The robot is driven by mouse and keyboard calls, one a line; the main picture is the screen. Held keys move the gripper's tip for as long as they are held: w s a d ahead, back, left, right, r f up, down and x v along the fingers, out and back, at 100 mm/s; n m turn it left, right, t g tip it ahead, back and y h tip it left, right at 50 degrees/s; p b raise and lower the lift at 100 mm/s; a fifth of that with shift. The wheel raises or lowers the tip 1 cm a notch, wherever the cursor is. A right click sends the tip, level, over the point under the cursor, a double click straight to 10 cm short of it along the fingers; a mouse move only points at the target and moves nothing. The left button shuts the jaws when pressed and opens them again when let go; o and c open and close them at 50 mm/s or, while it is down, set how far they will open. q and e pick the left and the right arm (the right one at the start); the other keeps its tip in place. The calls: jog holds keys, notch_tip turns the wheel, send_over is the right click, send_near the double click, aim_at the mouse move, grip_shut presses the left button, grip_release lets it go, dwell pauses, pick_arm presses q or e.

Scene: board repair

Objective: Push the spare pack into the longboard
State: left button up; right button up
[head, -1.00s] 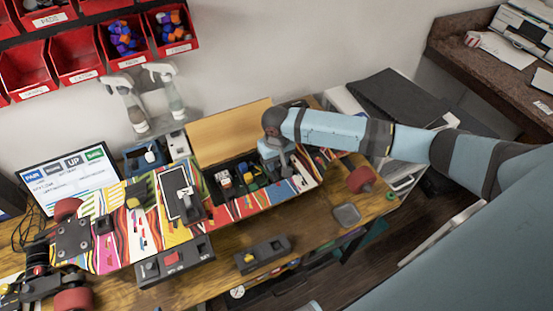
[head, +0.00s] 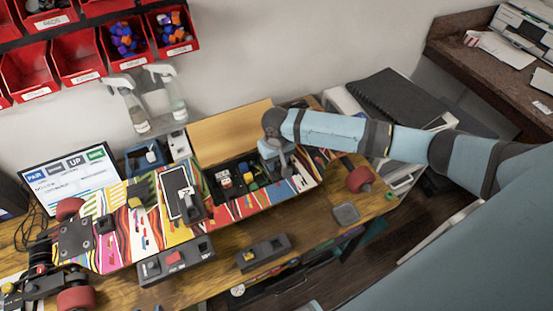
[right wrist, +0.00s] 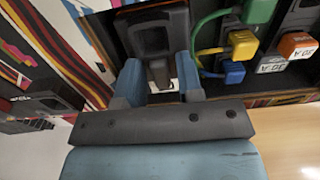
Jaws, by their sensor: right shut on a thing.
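The longboard (head: 121,239) lies wheels up on the bench, its underside covered in coloured stripes. Its open compartment (head: 213,184) holds plugs and small blocks. My right gripper (head: 280,160) is over the right end of this compartment. In the right wrist view, my right gripper (right wrist: 159,82) is shut on the stem of a dark pack (right wrist: 153,38), which appears to be the spare pack. The pack sits at the compartment beside the wired plugs; how deep it sits is hidden. In the head view my arm and gripper mostly hide it. My left gripper is not in view.
A wooden panel (head: 235,132) stands behind the compartment. Dark holders (head: 176,262) and (head: 263,253) lie along the bench front. Yellow (right wrist: 241,42) and blue (right wrist: 234,74) plugs with a green cable (right wrist: 207,22) are close beside my right gripper. Spray bottles stand at the wall.

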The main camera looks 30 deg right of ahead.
jog(key=shift+f+p, duration=0.4)
dwell(0.8)
jog(key=shift+f+p, duration=0.1)
jog(key=shift+p, duration=0.4)
dwell(0.4)
jog(key=shift+f, duration=0.55)
dwell(0.8)
jog(key=o, duration=1.3)
jog(key=shift+d, duration=0.2)
jog(key=shift+c, duration=0.3)
jog(key=shift+w+r, duration=0.1)
jog(key=shift+r, duration=0.1)
